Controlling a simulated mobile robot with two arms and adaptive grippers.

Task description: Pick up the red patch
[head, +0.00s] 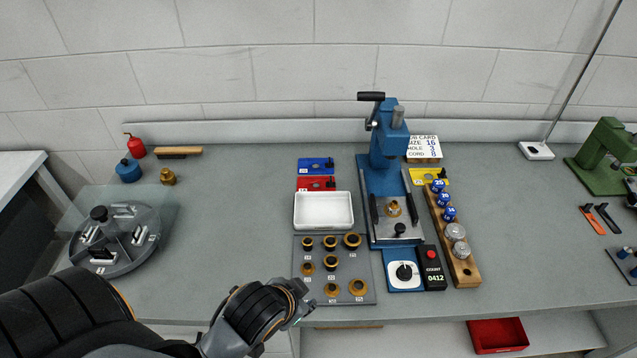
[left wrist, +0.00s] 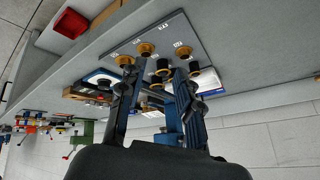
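My left gripper (head: 302,304) is near the bench's front edge, by the lower left corner of the grey ring board, well in front of the red patch. In the left wrist view its two fingers (left wrist: 155,85) stand apart with nothing seen held between them. I cannot make out the red patch in that view. My right gripper is not in view.
The grey board (head: 298,244) with several brass rings lies between my left gripper and the white tray. A blue press (head: 375,178) stands right of the tray. A round grey turntable (head: 144,250) is at left. The bench between turntable and board is clear.

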